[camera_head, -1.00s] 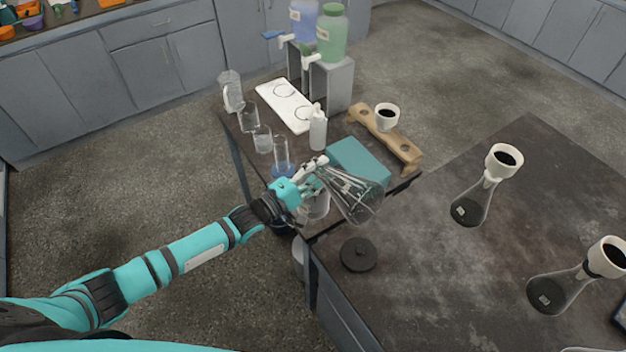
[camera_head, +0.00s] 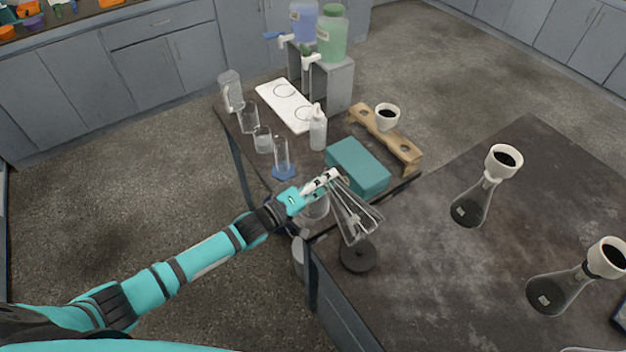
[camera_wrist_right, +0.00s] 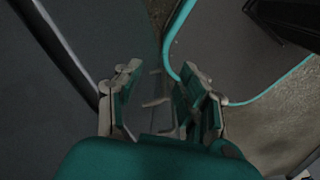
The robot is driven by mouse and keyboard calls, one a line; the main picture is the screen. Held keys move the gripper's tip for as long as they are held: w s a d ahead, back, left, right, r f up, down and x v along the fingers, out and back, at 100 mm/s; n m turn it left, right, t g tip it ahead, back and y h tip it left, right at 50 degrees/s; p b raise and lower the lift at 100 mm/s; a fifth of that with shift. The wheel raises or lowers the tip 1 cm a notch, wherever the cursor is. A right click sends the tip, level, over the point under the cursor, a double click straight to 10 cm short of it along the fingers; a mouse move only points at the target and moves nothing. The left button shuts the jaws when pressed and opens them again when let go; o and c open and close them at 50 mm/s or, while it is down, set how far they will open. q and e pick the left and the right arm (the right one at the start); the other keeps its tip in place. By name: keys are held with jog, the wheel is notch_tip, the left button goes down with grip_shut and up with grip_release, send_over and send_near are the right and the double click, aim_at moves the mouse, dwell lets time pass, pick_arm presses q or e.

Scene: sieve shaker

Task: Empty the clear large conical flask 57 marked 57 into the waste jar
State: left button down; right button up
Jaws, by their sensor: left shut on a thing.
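My left gripper (camera_head: 328,180) is shut on the neck of a clear large conical flask (camera_head: 357,217). The flask is tilted, its wide base down and to the right, above the bench edge. Its marking cannot be read, and I see no clear liquid level in it.
A teal box (camera_head: 357,168), a wash bottle (camera_head: 318,130) and a wooden rack (camera_head: 388,140) stand behind the flask. Several clear vessels line the left edge, including a cylinder (camera_head: 281,155). Two flasks with funnels (camera_head: 473,205) stand at right. The bench between is clear.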

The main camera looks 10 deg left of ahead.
aim_at(345, 196)
pick_arm(q)
jog(key=shift+r+m, duration=0.7)
jog(key=shift+m, duration=0.2)
jog(key=shift+f+m+b, duration=0.35)
jog(key=shift+f+m, duration=0.05)
jog(key=shift+m, duration=1.1)
jog(key=shift+s+d+f+m+g, duration=0.2)
jog(key=shift+f+m+g, duration=0.1)
jog(key=shift+m, duration=0.4)
jog(key=s+d+r+m+p, duration=0.1)
jog(key=m, duration=0.1)
jog(key=d+r+m+p, duration=0.1)
jog(key=m, duration=0.1)
jog(key=s+d+r+m+p, duration=0.1)
jog(key=m, duration=0.1)
jog(key=shift+s+d+g+p, duration=0.25)
jog(key=shift+s+g+p, duration=0.05)
jog(key=shift+p, duration=0.1)
jog(key=shift+s+d+f+m, duration=0.45)
jog(key=shift+d+f+m, duration=0.15)
jog(key=shift+m, duration=0.5)
